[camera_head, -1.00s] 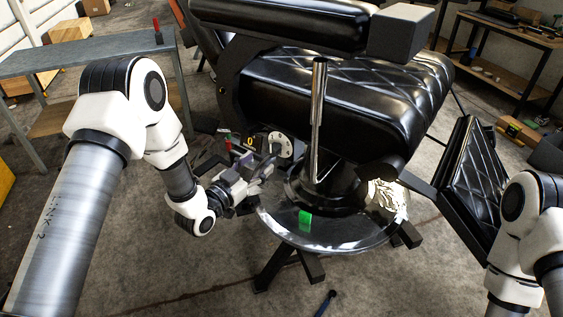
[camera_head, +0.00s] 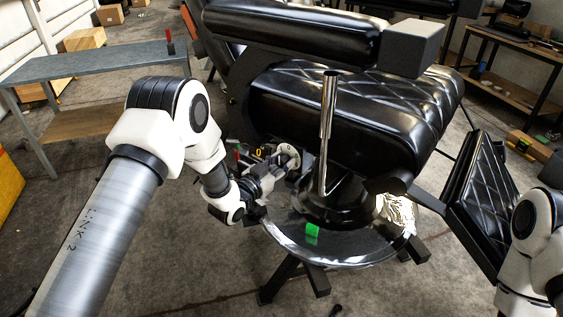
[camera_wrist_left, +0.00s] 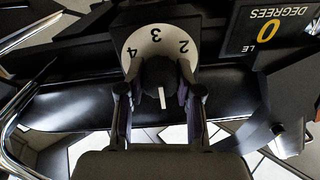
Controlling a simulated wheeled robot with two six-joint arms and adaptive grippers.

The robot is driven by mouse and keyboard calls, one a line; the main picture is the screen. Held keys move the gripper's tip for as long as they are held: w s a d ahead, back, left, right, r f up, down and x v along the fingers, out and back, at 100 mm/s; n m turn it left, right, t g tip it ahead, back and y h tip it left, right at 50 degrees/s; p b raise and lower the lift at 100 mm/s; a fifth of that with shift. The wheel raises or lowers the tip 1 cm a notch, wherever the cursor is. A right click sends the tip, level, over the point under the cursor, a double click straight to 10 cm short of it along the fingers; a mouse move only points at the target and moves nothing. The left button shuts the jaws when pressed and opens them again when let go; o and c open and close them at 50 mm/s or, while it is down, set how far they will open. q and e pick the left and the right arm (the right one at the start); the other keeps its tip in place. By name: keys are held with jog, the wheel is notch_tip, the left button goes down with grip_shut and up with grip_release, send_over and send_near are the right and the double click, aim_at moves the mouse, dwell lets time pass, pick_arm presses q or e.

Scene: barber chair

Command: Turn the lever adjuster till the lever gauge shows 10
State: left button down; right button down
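The lever adjuster is a black knob (camera_wrist_left: 160,78) with a white pointer, on a pale round dial (camera_wrist_left: 143,43) marked 2, 3 and 4 in the left wrist view. The dial also shows in the head view (camera_head: 291,151). The lever gauge (camera_wrist_left: 266,30) is a black display with a yellow 0 and DEGREES, upside down in the wrist view; its 0 shows in the head view (camera_head: 258,153). My left gripper (camera_wrist_left: 158,88) is open, with one finger on each side of the knob. A gap shows on the left; contact on the right is unclear. My right gripper is out of view.
The black barber chair (camera_head: 330,110) stands over a shiny round base (camera_head: 340,250) with a green mark (camera_head: 312,232). An upright chrome lever (camera_head: 327,120) rises nearby. A grey table (camera_head: 95,65) stands at the left. Floor in front is mostly clear.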

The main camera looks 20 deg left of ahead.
pick_arm(q)
jog(key=shift+n, duration=0.5)
jog(key=n, duration=0.2)
jog(key=shift+n, duration=0.4)
jog(key=n+p, duration=0.1)
jog(key=n, duration=0.7)
jog(key=shift+a, duration=0.1)
jog(key=n, duration=0.4)
jog(key=shift+w+p, duration=0.1)
jog(key=shift+p, duration=0.3)
jog(key=n, duration=0.5)
jog(key=shift+n, duration=0.4)
jog(key=n, duration=0.4)
jog(key=shift+f+p, duration=0.1)
jog(key=shift+p, duration=0.2)
jog(key=shift+n, duration=0.4)
